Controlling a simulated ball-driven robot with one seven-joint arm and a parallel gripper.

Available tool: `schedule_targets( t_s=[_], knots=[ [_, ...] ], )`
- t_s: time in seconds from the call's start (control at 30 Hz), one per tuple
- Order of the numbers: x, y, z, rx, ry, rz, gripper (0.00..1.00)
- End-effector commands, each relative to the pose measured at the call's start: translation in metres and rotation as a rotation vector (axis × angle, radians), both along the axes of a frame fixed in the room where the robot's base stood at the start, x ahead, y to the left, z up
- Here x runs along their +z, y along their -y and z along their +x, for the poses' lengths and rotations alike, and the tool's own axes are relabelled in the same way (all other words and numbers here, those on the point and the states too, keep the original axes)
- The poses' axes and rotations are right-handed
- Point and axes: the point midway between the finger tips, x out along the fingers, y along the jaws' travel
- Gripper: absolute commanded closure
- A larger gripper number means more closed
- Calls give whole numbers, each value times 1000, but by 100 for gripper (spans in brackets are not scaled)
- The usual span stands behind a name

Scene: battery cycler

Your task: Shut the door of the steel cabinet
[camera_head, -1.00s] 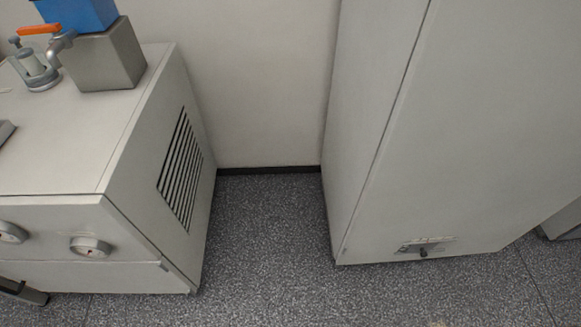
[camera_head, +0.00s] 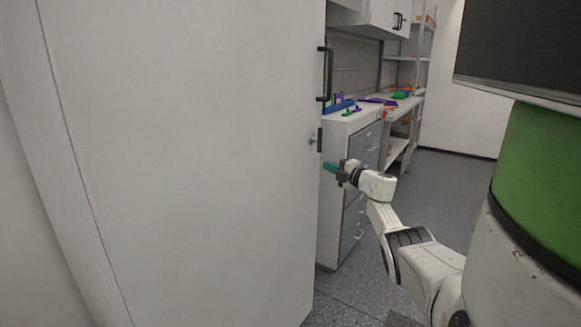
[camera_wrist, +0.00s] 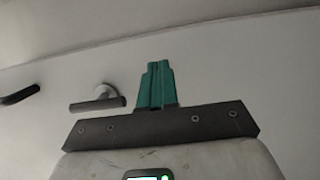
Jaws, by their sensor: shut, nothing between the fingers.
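The steel cabinet's large pale grey door panel (camera_head: 200,150) fills the left half of the head view. A black bar handle (camera_head: 325,75) and a small lever (camera_head: 316,140) sit by its right edge. I cannot tell whether the door is fully shut. My gripper (camera_head: 331,166), with teal fingers, is just right of that edge, a little below the lever. In the wrist view the fingers (camera_wrist: 156,82) are together and empty, before a pale surface. A lever handle (camera_wrist: 97,98) shows left of them, apart from them. Any contact with the door is unclear.
A drawer unit (camera_head: 355,190) with small coloured items on top stands behind my gripper. Wall cupboards (camera_head: 375,15) and a metal shelf (camera_head: 425,60) are beyond. Open grey floor (camera_head: 440,180) lies to the right.

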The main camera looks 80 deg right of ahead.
Motion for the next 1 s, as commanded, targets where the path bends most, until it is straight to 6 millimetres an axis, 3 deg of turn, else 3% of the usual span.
schedule_targets(
  t_s=[0.63,1.0],
  knots=[
    [-1,-29,-81,-5,2,2,100],
    [-1,-35,-95,-2,2,2,100]
  ],
)
